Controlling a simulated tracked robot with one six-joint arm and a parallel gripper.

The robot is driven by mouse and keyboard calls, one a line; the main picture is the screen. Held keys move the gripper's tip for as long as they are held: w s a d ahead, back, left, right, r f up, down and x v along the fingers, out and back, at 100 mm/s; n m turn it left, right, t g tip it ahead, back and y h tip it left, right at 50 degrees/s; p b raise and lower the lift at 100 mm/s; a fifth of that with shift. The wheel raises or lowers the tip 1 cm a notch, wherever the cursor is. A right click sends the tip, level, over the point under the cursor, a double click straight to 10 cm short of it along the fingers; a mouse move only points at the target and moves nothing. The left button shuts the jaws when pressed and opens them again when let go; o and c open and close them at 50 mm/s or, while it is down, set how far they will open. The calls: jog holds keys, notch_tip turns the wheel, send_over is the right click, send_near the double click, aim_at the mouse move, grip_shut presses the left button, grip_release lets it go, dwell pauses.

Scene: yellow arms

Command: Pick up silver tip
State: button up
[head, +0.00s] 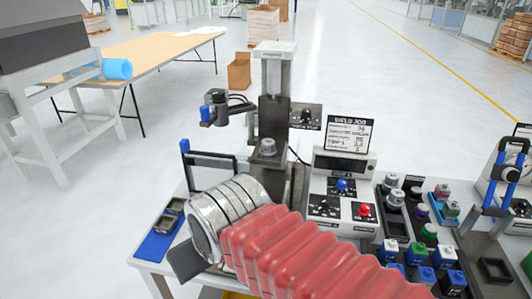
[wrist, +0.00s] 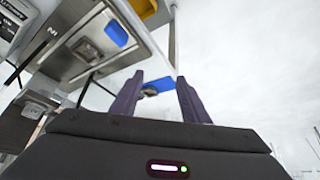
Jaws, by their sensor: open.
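Several silver-topped pieces stand in the rack area at the right of the head view. One silver piece (head: 391,180) is at the back, with another (head: 396,197) just in front. More silver tops (head: 442,189) stand to their right. I cannot tell which one is the silver tip. My gripper (wrist: 158,80) shows in the wrist view with its two dark purple fingers apart. Nothing is clearly held between them. A small dark grey shape and a blue patch show beyond the fingertips. I cannot make out the fingers in the head view.
A dark upright column (head: 273,110) stands on the bench. A control box (head: 340,190) with blue and red knobs is right of it, below a weld job sign (head: 348,133). Blue, green and white blocks (head: 389,250) crowd the front right. A blue mat (head: 160,240) lies at the left edge.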

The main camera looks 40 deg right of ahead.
jog(key=o, duration=0.3)
jog(key=shift+m+h, duration=0.3)
jog(key=shift+m, duration=0.3)
jog(key=w+d+r, duration=0.4)
jog(key=w+d, duration=0.1)
jog(key=w+d+r, duration=0.3)
jog(key=shift+w, duration=0.25)
jog(key=shift+o, duration=0.2)
notch_tip(320, 180, up, 5)
jog(key=m+g, duration=0.1)
jog(key=m, duration=0.1)
send_over(269, 142)
jog(key=s+a, duration=0.1)
jog(key=s, duration=0.4)
jog(key=shift+w+r+h, duration=0.15)
jog(key=shift+h, duration=0.15)
jog(key=x, duration=0.8)
jog(key=shift+a+f, duration=0.1)
jog(key=shift+f, duration=0.25)
jog(key=shift+a+x, duration=0.15)
jog(key=shift+x, duration=1.15)
jog(key=shift+a+x, duration=0.1)
jog(key=shift+x, duration=1.2)
jog(key=shift+d, duration=0.2)
